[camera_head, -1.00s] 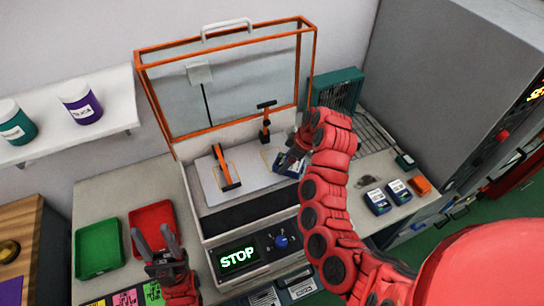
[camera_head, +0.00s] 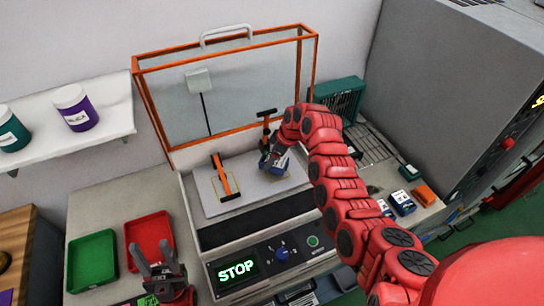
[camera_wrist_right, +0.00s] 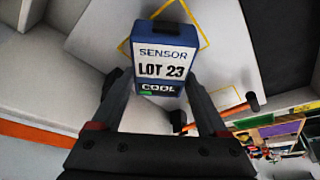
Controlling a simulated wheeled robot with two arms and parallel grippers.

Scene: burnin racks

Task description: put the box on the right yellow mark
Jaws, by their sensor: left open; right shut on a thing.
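The box (camera_head: 280,164) is blue with a white label reading "SENSOR LOT 23" and "COOL", clear in the right wrist view (camera_wrist_right: 162,62). My right gripper (camera_head: 270,157) is shut on it, one finger on each side, over the right part of the light plate (camera_head: 208,203). The right yellow mark (camera_wrist_right: 207,40) shows as a thin outline behind the box; I cannot tell whether the box touches the plate. The left yellow mark (camera_head: 238,183) lies around an orange-and-black clamp (camera_head: 223,178). My left gripper (camera_head: 158,266) is open and empty near the trays.
A second orange clamp (camera_head: 267,122) stands behind the box. An orange-framed clear lid (camera_head: 240,92) stands open at the back. The control panel (camera_head: 237,270) shows STOP. Green (camera_head: 92,260) and red (camera_head: 150,238) trays lie left. Other small boxes (camera_head: 402,203) sit right.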

